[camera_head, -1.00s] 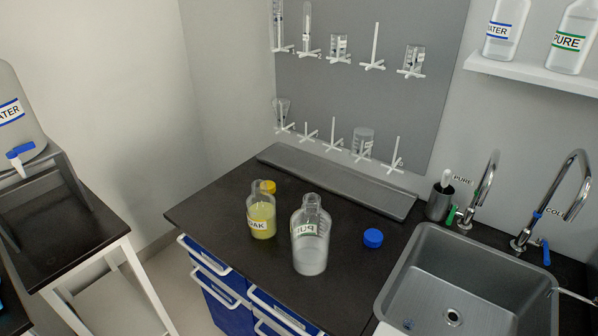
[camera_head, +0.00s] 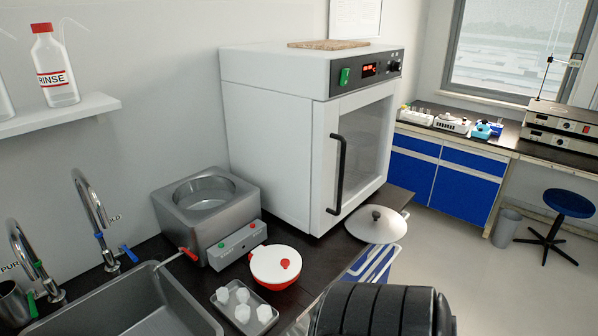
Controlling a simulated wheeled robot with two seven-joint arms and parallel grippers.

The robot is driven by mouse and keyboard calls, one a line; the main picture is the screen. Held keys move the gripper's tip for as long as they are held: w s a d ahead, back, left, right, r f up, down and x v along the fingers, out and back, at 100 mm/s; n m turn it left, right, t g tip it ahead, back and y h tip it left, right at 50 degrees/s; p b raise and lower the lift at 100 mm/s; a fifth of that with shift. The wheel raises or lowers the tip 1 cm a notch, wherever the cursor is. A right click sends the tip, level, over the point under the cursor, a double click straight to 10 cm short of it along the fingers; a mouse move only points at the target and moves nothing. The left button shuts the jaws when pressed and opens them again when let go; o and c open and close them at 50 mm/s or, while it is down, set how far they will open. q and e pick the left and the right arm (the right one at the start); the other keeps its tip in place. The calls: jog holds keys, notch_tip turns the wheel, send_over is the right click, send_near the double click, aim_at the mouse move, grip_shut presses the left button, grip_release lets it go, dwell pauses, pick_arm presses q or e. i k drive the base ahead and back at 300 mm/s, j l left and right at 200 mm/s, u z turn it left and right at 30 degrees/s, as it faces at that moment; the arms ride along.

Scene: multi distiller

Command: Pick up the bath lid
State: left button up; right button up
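The bath lid (camera_head: 376,222) is a round, silver, domed lid with a dark knob on top. It lies at the front edge of the dark counter, just in front of the white oven, and seems to reach slightly past the edge. The water bath (camera_head: 238,185) is a grey metal box with a round open top and a control panel. It stands left of the oven. A black ribbed part, likely my own arm, shows at the bottom, in front of the lid. Neither gripper's fingers are in view.
The white oven (camera_head: 270,140) with a black handle stands behind the lid. A red-and-white lidded bowl (camera_head: 275,264) and a tray (camera_head: 263,325) of white pieces sit in front of the bath. A sink (camera_head: 60,322) is at left. Open floor and a blue stool (camera_head: 568,203) are at right.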

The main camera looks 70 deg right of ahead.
aim_at(374, 224)
jog(key=k+j+z, duration=0.2)
jog(key=z, duration=2.45)
jog(key=i+l, duration=0.2)
jog(key=l+u, duration=0.05)
